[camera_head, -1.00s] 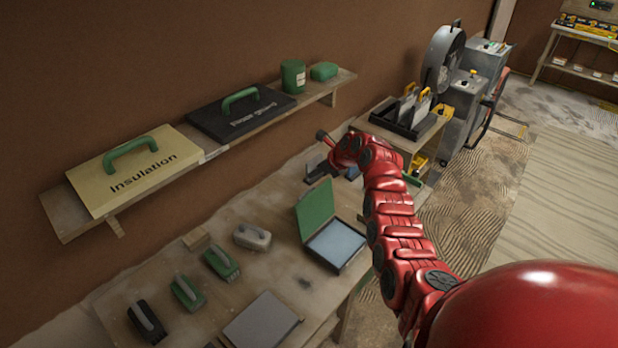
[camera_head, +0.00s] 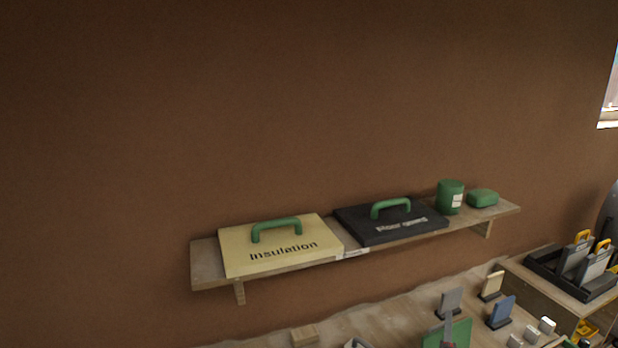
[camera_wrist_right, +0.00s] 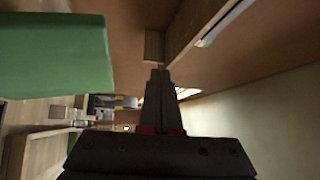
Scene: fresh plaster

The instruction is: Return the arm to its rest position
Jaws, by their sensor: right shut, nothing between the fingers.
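Most of my right arm is out of the head view. A large green surface (camera_wrist_right: 50,55) fills the upper left of the wrist view, beside the fingers and apart from them in the picture. My left gripper is not in view.
A wall shelf (camera_head: 206,262) bears an Insulation case (camera_head: 240,240), a black case (camera_head: 365,228), a green canister (camera_head: 444,197) and a green block (camera_head: 482,198). Below are a workbench (camera_head: 385,312), small upright plates including a blue one (camera_head: 502,311), and a black rack (camera_head: 545,262).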

